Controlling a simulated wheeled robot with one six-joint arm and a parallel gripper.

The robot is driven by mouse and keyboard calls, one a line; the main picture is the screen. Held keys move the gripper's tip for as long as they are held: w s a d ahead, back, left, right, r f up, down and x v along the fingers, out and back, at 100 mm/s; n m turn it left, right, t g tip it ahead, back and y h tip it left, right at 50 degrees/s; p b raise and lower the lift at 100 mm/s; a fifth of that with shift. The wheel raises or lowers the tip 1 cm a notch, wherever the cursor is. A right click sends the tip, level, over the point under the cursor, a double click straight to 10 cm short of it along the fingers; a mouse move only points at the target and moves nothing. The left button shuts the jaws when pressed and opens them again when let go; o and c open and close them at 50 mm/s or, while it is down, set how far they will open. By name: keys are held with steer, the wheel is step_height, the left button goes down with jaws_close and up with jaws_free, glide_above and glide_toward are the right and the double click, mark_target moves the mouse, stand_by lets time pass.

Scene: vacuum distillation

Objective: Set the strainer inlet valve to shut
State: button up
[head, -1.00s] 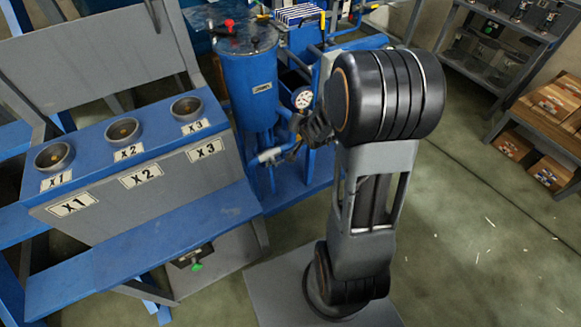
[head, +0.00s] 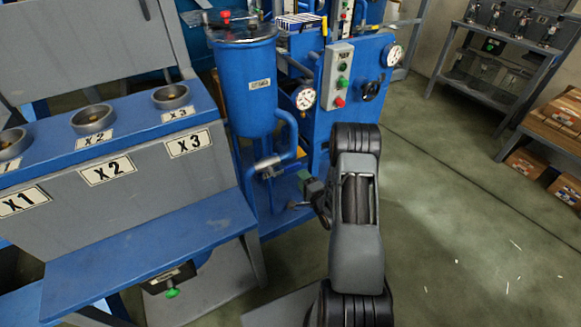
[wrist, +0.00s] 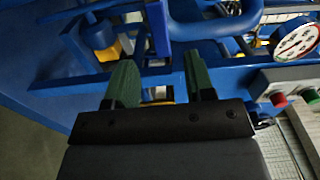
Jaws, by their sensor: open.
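A blue cylindrical vessel (head: 250,85) with a small white label stands at the centre-left of the head view; I cannot read the label. A grey metal fitting (head: 268,166) sits on the pipework below it. I cannot tell for certain whether this is the strainer inlet valve, nor how its handle is set. My gripper (head: 302,192) is low, just right of and below that fitting, partly hidden by my arm. In the wrist view my gripper (wrist: 158,65) has its two green fingers apart. A small yellow and pale part (wrist: 160,93) shows between them; no held object is visible.
A blue panel with a grey button box (head: 338,78) and gauges (head: 304,97) stands behind the gripper. The grey bench with cups marked X1 to X3 (head: 108,172) is at left. A shelf (head: 490,65) and boxes (head: 525,163) stand right. Floor at right is clear.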

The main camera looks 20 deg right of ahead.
mark_target(294, 167)
steer(key=w, duration=0.3)
steer(key=w+b, duration=0.1)
steer(key=w, duration=0.2)
steer(key=w+a+b, duration=0.1)
steer(key=w, duration=0.2)
steer(key=shift+w, duration=0.2)
jaws_close()
